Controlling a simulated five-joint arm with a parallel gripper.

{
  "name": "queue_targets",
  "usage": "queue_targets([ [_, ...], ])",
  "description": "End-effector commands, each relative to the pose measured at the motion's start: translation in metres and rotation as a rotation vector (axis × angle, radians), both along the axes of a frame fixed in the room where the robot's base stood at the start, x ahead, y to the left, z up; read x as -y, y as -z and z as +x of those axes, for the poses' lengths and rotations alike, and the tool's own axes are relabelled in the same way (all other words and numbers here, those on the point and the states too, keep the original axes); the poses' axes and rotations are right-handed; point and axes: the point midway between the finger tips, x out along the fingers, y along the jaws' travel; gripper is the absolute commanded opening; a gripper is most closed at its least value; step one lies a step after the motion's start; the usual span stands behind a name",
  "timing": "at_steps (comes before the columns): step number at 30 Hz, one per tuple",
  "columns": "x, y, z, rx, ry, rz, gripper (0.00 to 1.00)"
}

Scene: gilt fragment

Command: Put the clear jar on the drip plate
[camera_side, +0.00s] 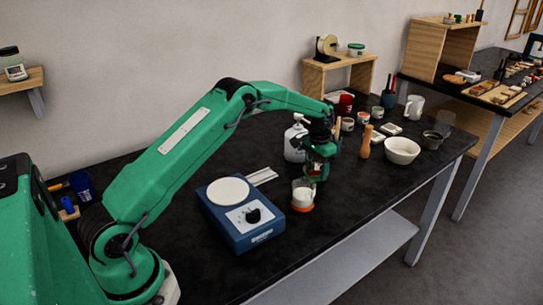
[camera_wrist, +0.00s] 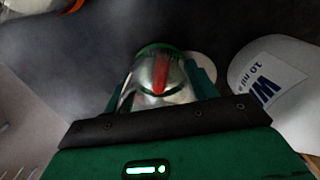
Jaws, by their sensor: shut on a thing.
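My gripper (camera_side: 316,172) is over the black bench, pointing down, with its fingers shut. In the wrist view, a shiny, see-through body with a red streak, seemingly the clear jar (camera_wrist: 150,88), sits between the green fingers. I cannot tell whether its bottom touches the bench. A pale round disc (camera_wrist: 202,67) shows partly behind the right finger. I cannot tell whether it is the drip plate.
A blue device (camera_side: 245,222) with a white round top (camera_side: 228,190) stands left of the jar. A white bottle (camera_side: 294,142) is close behind my gripper. A wooden pestle-like piece (camera_side: 365,142) and a white bowl (camera_side: 402,150) stand to the right.

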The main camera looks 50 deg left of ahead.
Motion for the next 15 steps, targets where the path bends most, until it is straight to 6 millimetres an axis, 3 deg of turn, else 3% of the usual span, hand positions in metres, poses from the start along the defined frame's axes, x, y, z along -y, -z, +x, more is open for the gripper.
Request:
queue_targets([
  [5, 0.0, 0.0025, 0.0002, 0.001, 0.0, 0.0, 0.28],
  [6, 0.0001, 0.0036, -0.0001, -0.001, 0.0, 0.0, 0.59],
  [9, 0.0, 0.0034, -0.0001, -0.001, 0.0, 0.0, 0.79],
  [15, 0.0001, 0.0033, -0.0001, -0.001, 0.0, 0.0, 0.79],
])
